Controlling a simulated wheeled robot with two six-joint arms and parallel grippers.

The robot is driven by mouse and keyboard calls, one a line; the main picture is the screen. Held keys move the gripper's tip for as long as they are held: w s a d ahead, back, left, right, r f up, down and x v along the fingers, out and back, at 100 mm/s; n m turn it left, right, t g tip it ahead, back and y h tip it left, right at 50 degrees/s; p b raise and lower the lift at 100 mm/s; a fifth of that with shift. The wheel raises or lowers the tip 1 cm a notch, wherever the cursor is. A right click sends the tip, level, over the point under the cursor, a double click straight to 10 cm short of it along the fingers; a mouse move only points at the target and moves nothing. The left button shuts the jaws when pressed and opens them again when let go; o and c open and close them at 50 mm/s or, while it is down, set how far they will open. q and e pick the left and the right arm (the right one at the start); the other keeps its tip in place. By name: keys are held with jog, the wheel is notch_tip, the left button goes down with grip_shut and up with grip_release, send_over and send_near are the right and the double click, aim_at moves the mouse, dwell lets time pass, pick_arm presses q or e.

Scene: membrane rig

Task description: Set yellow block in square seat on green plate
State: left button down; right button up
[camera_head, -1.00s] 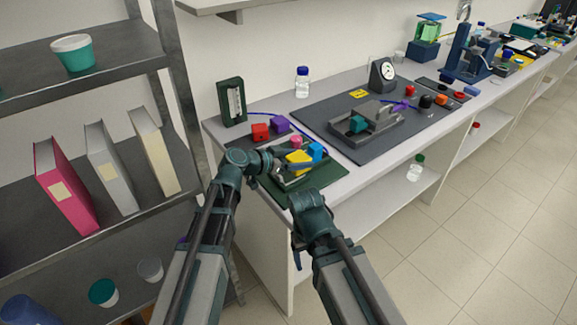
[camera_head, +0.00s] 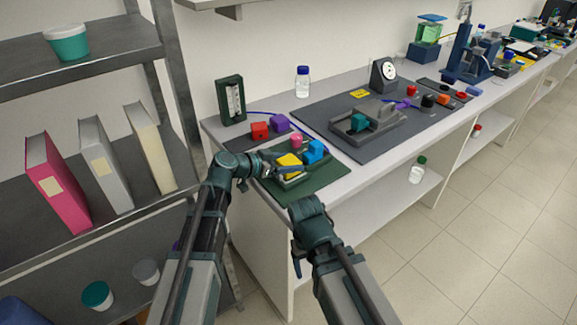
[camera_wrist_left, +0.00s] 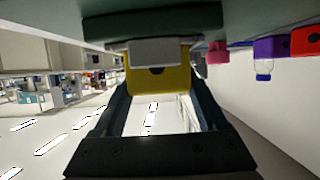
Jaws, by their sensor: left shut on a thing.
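The yellow block (camera_head: 288,159) is at the left part of the green plate (camera_head: 322,188), at the table's near left end. My left gripper (camera_head: 279,171) is shut on it. In the left wrist view the yellow block (camera_wrist_left: 158,82) sits between the two fingers, and a pale grey piece (camera_wrist_left: 158,51) covers part of it, against the dark green plate edge (camera_wrist_left: 150,22). I cannot make out the square seat clearly, nor whether the block is in it or above it. My right gripper (camera_head: 297,262) hangs low in front of the table; its jaws are unclear.
A blue piece (camera_head: 315,149) stands close right of the yellow block, with a pink knob (camera_head: 296,140) behind. Red (camera_head: 260,130) and purple (camera_head: 279,122) blocks sit farther back. A dark grey mat (camera_head: 350,142) with a grey fixture lies right. A metal shelf (camera_head: 95,215) stands left.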

pick_arm(q)
jog(key=shift+f, duration=0.2)
grip_release()
jog(key=shift+r, duration=0.1)
jog(key=shift+r, duration=0.1)
jog(key=shift+s+a+r, duration=0.1)
jog(key=shift+a+r, duration=0.05)
jog(key=shift+r, duration=0.05)
jog(key=p+v, duration=0.4)
jog(key=v, duration=0.7)
jog(key=shift+s+a+p, duration=0.15)
jog(key=shift+a+p, duration=0.1)
jog(key=shift+p, duration=0.05)
